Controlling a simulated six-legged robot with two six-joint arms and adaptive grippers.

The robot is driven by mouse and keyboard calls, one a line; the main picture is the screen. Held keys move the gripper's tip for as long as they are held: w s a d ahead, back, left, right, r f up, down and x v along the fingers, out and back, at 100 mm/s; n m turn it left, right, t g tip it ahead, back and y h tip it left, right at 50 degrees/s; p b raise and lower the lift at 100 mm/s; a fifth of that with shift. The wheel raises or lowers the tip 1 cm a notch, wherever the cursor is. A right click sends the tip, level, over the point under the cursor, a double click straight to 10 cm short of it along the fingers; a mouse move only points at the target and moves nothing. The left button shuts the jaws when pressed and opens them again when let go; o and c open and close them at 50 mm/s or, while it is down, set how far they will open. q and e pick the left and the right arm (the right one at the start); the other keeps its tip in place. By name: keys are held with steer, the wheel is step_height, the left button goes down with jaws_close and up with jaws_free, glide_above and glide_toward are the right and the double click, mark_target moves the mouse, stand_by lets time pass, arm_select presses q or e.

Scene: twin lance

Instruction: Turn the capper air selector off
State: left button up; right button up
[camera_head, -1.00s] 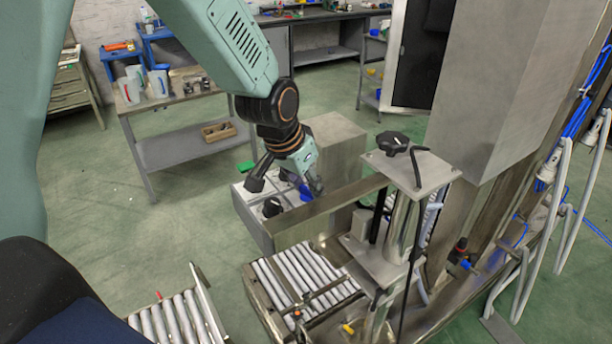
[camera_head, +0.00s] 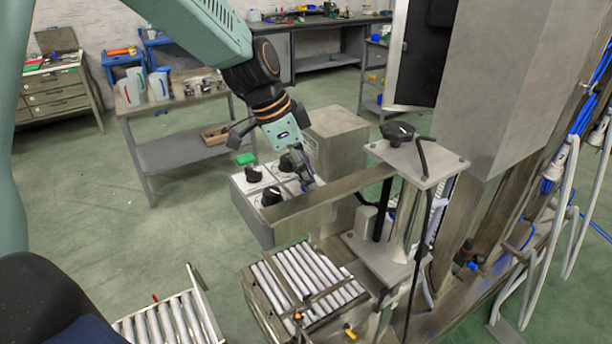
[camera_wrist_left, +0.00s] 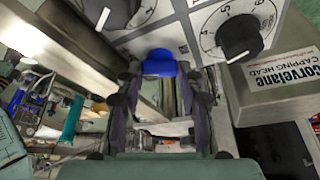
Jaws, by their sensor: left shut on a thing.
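The capper's control box (camera_head: 250,213) has a light top panel with several black knobs, one of them at the panel's front (camera_head: 271,196). A blue selector knob (camera_wrist_left: 158,63) shows in the left wrist view between the tips of my left gripper (camera_wrist_left: 162,82). In the head view my left gripper (camera_head: 304,178) reaches down to the panel's right side, and the blue knob (camera_head: 307,187) is mostly hidden by it. The gripper is shut on the blue knob. The knob's markings are too hidden to read. My right gripper is not in view.
A steel bar (camera_head: 325,203) runs close along the box's near side. A capping head box (camera_wrist_left: 275,88) and black dial (camera_wrist_left: 238,36) are beside the gripper. A post with a black handwheel (camera_head: 397,131) stands right, a roller conveyor (camera_head: 305,280) in front.

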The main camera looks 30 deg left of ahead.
arm_select(q)
steer(key=shift+w+r+m, duration=0.1)
steer(key=shift+w+m, duration=0.05)
steer(key=shift+m, duration=0.35)
steer(key=o, duration=0.9)
steer(key=v, duration=1.2)
steer(key=shift+w+a, duration=0.1)
steer(key=shift+w, duration=0.1)
